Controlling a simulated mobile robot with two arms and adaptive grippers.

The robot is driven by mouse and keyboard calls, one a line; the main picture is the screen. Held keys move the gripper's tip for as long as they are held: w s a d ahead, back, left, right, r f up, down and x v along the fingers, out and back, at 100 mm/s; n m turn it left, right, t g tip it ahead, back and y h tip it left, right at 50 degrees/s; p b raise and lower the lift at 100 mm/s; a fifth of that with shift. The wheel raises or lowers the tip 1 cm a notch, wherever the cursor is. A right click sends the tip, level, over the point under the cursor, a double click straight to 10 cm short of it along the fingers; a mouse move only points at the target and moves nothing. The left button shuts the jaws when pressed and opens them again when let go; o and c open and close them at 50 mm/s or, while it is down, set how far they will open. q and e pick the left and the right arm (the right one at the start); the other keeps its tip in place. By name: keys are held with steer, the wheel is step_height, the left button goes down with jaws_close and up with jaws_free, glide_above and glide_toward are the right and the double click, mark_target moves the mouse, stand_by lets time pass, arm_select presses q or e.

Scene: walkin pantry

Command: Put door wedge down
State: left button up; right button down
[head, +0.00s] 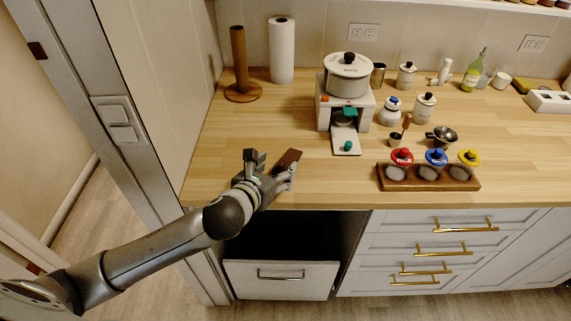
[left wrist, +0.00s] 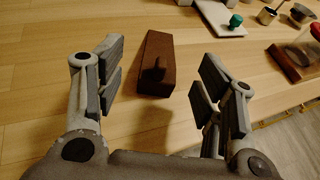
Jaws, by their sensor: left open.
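The door wedge (left wrist: 157,62) is a dark brown tapered block. In the left wrist view it lies on the wooden counter (left wrist: 40,70), between the spread fingers of my left gripper (left wrist: 160,85) and apart from both. In the head view the wedge (head: 288,158) shows just beyond my left gripper (head: 271,170), near the counter's front edge, partly hidden by the fingers. My left gripper is open and empty. My right gripper is in neither view.
A white machine with a pot (head: 347,75) stands at the back. A wooden rack (head: 428,178) with red, blue and yellow lids lies to the right. A paper towel roll (head: 282,50) stands behind. Below the counter a drawer (head: 281,278) is pulled out.

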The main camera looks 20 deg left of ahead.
mark_target(281, 163)
arm_select(q)
steer(key=x, duration=0.4)
steer(key=shift+w+d, duration=0.1)
steer(key=shift+d, duration=0.05)
steer(key=c, duration=1.1)
steer(key=shift+c, duration=0.6)
steer(key=shift+r, duration=0.15)
